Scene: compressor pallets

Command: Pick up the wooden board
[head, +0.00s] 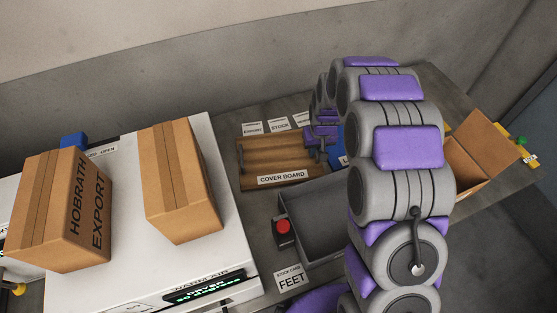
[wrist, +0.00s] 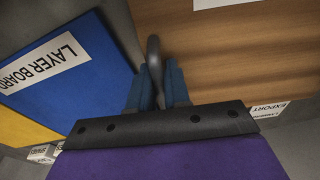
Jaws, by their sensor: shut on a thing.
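The wooden board (head: 262,156) lies on the grey table in the middle of the head view, with a "COVER BOARD" label along its front. Its wood grain also fills the upper right of the wrist view (wrist: 235,60). My gripper (head: 318,152) is at the board's right part. In the wrist view my gripper's blue fingers (wrist: 157,84) are shut on a grey curved handle (wrist: 153,55) at the board's left edge. How the handle joins the board is hidden.
A blue board labelled "LAYER BOARD" (wrist: 68,70) lies close beside the wooden board. A grey open bin (head: 310,222) stands in front, with a red button (head: 283,230) beside it. Two cartons sit on the white machine (head: 130,250) at left. An open carton (head: 482,150) is at right.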

